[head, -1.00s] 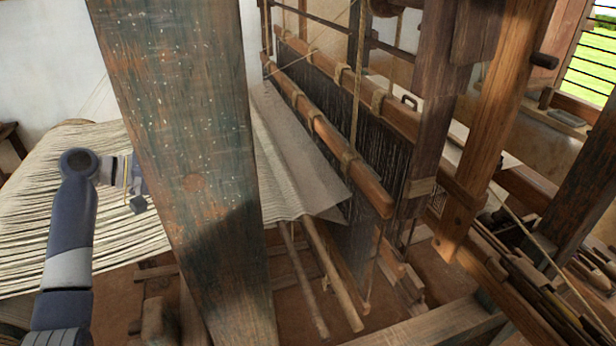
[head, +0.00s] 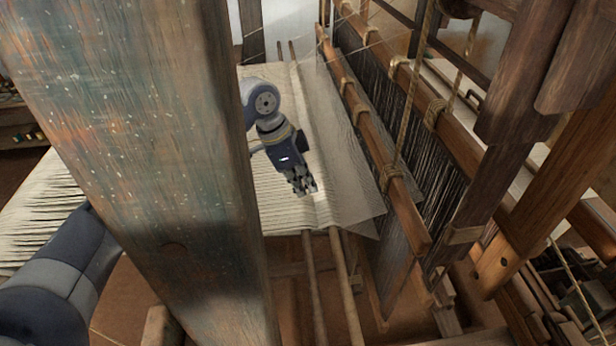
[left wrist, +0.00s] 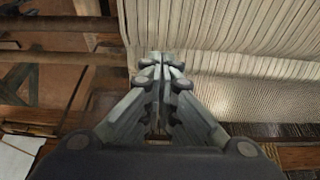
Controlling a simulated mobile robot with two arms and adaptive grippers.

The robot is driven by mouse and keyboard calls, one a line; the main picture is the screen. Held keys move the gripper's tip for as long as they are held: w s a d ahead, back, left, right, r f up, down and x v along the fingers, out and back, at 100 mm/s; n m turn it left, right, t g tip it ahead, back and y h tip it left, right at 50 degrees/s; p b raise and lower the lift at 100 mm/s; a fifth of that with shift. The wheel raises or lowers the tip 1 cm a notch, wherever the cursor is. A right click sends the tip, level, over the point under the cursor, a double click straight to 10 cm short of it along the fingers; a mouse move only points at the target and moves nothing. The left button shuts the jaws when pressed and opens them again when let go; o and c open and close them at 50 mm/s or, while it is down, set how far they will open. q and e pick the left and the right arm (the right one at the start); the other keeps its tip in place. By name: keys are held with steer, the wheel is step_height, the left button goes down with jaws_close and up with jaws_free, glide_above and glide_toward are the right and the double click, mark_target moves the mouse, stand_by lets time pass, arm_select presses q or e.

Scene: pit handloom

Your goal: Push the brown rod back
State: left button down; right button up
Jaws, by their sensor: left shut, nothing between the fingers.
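Two thin brown rods, a left one (head: 315,285) and a right one (head: 346,285), run side by side across the pale warp and stick out past its near edge. I cannot tell which is the task's rod. My left gripper (head: 306,188) is shut and empty, pointing down at the warp close to the rods. Whether it touches a rod is unclear. In the left wrist view the shut fingertips (left wrist: 160,62) are over the warp edge, with brown bars (left wrist: 60,45) at the left. My right gripper is out of view.
A thick wooden post (head: 140,150) stands in front and hides part of my left arm and the warp. A heavier brown bar (head: 375,145) with rope ties stands right of the cloth, before the dark heddles (head: 440,170). More loom frame fills the right.

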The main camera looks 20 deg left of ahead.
arm_select(q)
steer(key=p+x, duration=0.2)
steer(key=x, duration=0.5)
steer(key=shift+w, duration=0.15)
steer(key=shift+d, duration=0.1)
